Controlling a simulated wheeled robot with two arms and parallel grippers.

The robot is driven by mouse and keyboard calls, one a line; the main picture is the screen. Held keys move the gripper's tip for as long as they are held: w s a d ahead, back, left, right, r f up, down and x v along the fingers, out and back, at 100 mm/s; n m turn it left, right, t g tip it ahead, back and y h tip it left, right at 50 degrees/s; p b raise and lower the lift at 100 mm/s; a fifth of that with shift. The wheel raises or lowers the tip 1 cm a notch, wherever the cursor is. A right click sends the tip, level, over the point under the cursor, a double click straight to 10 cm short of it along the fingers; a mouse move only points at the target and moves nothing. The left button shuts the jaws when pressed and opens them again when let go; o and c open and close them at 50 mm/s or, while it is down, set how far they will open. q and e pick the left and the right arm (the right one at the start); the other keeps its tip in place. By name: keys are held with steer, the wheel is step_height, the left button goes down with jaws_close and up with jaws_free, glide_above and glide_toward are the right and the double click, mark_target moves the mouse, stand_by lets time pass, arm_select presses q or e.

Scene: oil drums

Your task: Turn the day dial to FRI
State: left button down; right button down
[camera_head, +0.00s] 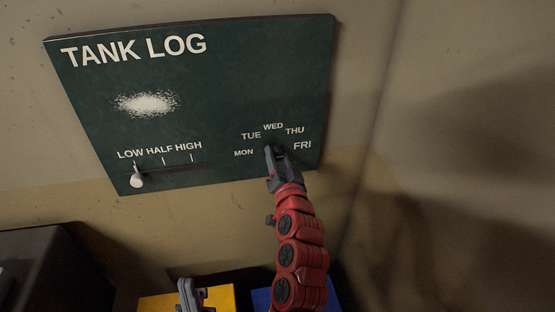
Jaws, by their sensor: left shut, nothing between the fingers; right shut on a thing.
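The day dial is on the lower right of the dark green TANK LOG board (225,90). Its labels MON, TUE, WED, THU and FRI (302,145) arc around it. My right gripper (274,152) is at the centre of this arc, shut on the dial knob. The gripper covers most of the knob, so I cannot tell which day it points to. My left gripper (189,286) is low in the view, below the board, shut and empty.
A level slider with a white knob (137,179) sits under LOW at the board's lower left. A white smudge (147,104) marks the board. Below are a yellow object (222,298), a blue one (261,299) and a dark box (45,265). The wall right of the board is bare.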

stand_by(0.4)
steer(key=shift+c, duration=1.8)
jaws_free()
steer(key=shift+s, duration=0.1)
steer(key=shift+s, duration=0.25)
steer(key=s+d+p, duration=0.3)
steer(key=s+p, duration=0.9)
steer(key=s, duration=0.4)
steer(key=shift+s+d, duration=0.2)
